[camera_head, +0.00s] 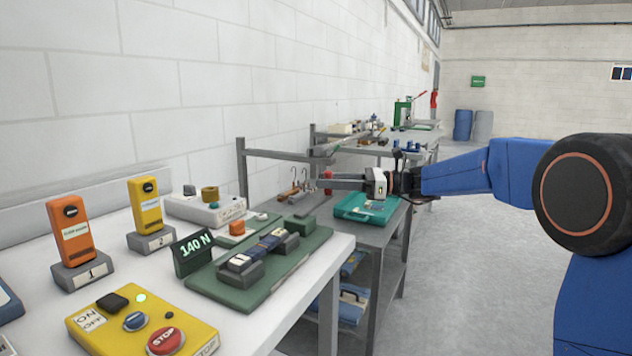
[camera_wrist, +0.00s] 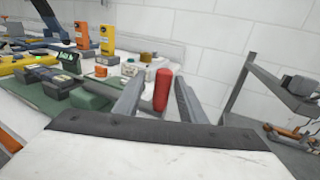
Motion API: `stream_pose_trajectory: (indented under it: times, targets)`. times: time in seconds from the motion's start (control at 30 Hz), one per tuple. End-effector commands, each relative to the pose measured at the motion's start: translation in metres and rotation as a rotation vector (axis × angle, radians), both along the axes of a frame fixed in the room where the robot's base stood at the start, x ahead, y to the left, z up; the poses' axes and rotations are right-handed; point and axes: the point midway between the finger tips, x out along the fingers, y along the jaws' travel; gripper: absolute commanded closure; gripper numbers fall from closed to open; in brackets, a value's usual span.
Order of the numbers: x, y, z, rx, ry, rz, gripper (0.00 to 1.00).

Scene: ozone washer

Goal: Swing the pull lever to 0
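A red upright grip (camera_wrist: 162,90), which looks like the pull lever's handle, stands between my two fingers in the wrist view. Gaps show on both sides of it, so my gripper (camera_wrist: 158,86) is open around it and not clamped. In the head view my gripper (camera_head: 321,183) reaches left from the blue arm, and a little of the red grip (camera_head: 327,176) shows above the fingers. The lever's shaft and pivot are hidden. A dark display (camera_head: 193,252) reads "140 N" in green. I see no 0 mark for the lever.
A green base plate (camera_head: 290,268) with clamp blocks lies on the white table, left of my gripper. A yellow ON/OFF and STOP box (camera_head: 145,320) stands in front. A teal case (camera_head: 366,208) lies below my gripper. Grey rails (camera_head: 278,155) run along the wall. The floor at right is clear.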

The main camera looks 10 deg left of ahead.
Motion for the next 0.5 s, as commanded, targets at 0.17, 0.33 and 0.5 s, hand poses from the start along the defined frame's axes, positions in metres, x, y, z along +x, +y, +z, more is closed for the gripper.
stream_pose_trajectory:
  times: [0.17,0.33,0.5]
  targets:
    - [0.002,-0.038,0.0,0.001,0.0,-0.003,0.63]
    - [0.002,-0.072,0.0,0.001,0.0,-0.002,0.63]
    - [0.002,-0.101,0.0,0.0,0.001,-0.001,0.63]
